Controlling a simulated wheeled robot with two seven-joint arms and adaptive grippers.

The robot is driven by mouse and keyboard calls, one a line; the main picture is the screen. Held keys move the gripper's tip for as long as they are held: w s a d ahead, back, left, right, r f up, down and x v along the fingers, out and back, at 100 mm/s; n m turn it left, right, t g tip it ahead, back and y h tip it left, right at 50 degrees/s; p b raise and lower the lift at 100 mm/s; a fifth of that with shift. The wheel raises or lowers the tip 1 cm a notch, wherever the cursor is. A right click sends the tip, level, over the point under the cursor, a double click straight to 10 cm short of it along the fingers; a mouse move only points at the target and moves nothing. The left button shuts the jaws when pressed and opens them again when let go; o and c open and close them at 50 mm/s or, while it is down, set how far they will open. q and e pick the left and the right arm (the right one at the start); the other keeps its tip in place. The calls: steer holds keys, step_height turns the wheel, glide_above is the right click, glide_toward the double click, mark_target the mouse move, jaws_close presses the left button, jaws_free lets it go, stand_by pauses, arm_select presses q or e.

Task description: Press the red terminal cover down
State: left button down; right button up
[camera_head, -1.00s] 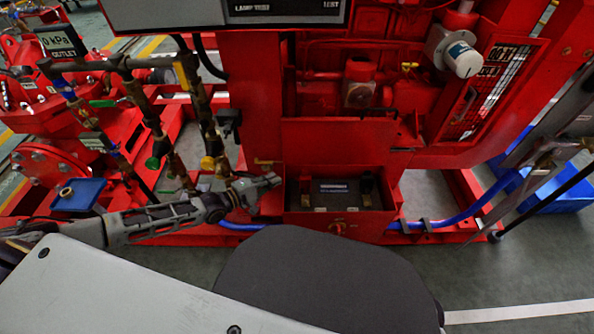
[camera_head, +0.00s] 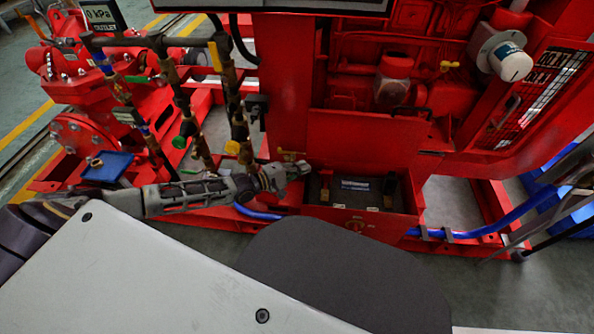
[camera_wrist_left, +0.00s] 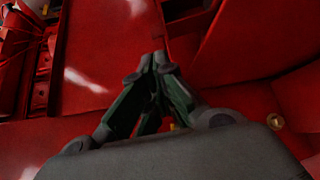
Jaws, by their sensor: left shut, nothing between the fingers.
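A dark battery (camera_head: 352,186) with a pale label sits in an open red box (camera_head: 385,222) at the base of the red machine. Two small dark upright shapes stand on its top, on the left and on the right (camera_head: 390,182). I cannot tell which is the red terminal cover; no clear red shows on either. My left gripper (camera_head: 303,168) is shut and empty, at the box's back left corner, by the left upright shape. The left wrist view shows its closed fingertips (camera_wrist_left: 158,62) against red panels, with no battery visible. My right gripper is not in view.
Pipes and valves (camera_head: 185,110) stand left of the box, with a blue square plate (camera_head: 107,166) farther left. A red panel (camera_head: 360,138) rises behind the battery. A blue hose (camera_head: 495,222) runs right of the box.

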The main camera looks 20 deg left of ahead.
arm_select(q)
steer(key=shift+b+x, duration=1.25)
steer(key=shift+x, duration=2.15)
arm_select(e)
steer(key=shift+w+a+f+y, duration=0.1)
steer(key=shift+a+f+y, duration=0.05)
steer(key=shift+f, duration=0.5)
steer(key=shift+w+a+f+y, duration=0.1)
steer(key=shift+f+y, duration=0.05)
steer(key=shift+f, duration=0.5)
arm_select(q)
steer(key=shift+s, duration=0.1)
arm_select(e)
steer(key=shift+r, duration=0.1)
arm_select(q)
steer(key=shift+s+d+r+m+t+h+p, duration=0.15)
steer(key=shift+s+r+m+t+h+p, duration=0.15)
steer(key=shift+s+r+m+t+p, duration=0.25)
steer(key=s+d+m+t+h+p, duration=0.1)
steer(key=s+m+p, duration=0.1)
steer(key=s+p, duration=0.2)
steer(key=shift+s+d+r, duration=0.4)
steer(key=shift+s, duration=0.75)
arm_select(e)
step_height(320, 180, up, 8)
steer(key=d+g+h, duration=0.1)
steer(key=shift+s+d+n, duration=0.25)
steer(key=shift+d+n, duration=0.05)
arm_select(q)
steer(key=shift+m, duration=0.25)
